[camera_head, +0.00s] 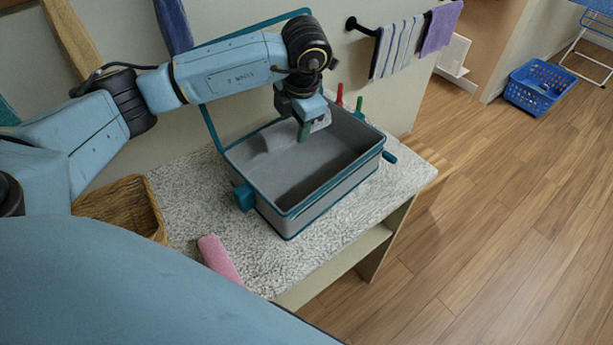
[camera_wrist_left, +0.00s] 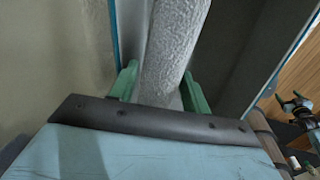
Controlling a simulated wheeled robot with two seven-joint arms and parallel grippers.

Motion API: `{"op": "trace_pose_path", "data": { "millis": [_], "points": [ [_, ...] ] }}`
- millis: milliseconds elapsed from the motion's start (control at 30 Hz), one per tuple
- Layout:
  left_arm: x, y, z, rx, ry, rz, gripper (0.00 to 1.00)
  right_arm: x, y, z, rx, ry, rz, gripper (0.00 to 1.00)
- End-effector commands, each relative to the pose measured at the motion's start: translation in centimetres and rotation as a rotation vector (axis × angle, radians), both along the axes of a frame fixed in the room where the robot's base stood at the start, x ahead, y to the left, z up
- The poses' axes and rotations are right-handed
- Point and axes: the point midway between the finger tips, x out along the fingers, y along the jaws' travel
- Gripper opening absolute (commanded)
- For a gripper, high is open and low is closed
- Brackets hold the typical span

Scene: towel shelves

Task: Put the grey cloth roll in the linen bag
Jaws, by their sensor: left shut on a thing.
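The linen bag (camera_head: 330,198) is an open grey box with teal edging on the speckled top. My left gripper (camera_head: 303,131) is over its back part, fingers pointing down. It is shut on the grey cloth roll (camera_head: 281,139), which lies across the back of the bag's opening; whether it touches the bottom cannot be told. In the left wrist view the roll (camera_wrist_left: 177,50) runs between the green fingers of the left gripper (camera_wrist_left: 160,92), with bag walls (camera_wrist_left: 232,65) beside it. My right gripper is not seen.
A wicker basket (camera_head: 128,207) and a pink roll (camera_head: 219,260) are on the top left of the bag. Striped (camera_head: 397,46) and purple (camera_head: 441,27) towels hang on a wall rail. A blue crate (camera_head: 540,87) stands on the floor. The wall is close behind the bag.

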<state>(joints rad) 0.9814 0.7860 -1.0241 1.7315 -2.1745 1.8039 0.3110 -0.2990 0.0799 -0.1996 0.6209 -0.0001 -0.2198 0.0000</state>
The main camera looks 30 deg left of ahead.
Motion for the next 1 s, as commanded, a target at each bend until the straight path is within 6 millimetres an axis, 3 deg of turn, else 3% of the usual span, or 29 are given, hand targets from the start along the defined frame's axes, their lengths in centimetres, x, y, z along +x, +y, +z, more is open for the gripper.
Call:
{"op": "trace_pose_path", "data": {
  "millis": [200, 433, 667, 867, 1000],
  "points": [
    [0.2, 0.5, -1.3, -0.001, 0.002, 0.143, 0.24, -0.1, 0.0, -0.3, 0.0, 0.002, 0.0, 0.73],
    [0.1, 0.5, -5.5, -0.001, 0.002, 0.149, 0.24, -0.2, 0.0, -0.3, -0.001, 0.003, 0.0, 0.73],
    [0.2, 0.5, -7.4, -0.002, 0.001, 0.148, 0.24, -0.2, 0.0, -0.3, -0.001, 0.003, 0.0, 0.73],
    [0.2, 0.5, -10.1, -0.001, 0.001, 0.146, 0.24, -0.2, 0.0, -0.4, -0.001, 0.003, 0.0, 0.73],
    [0.2, 0.5, -10.4, -0.001, 0.0, 0.146, 0.24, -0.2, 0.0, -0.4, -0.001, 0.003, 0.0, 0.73]
  ]
}}
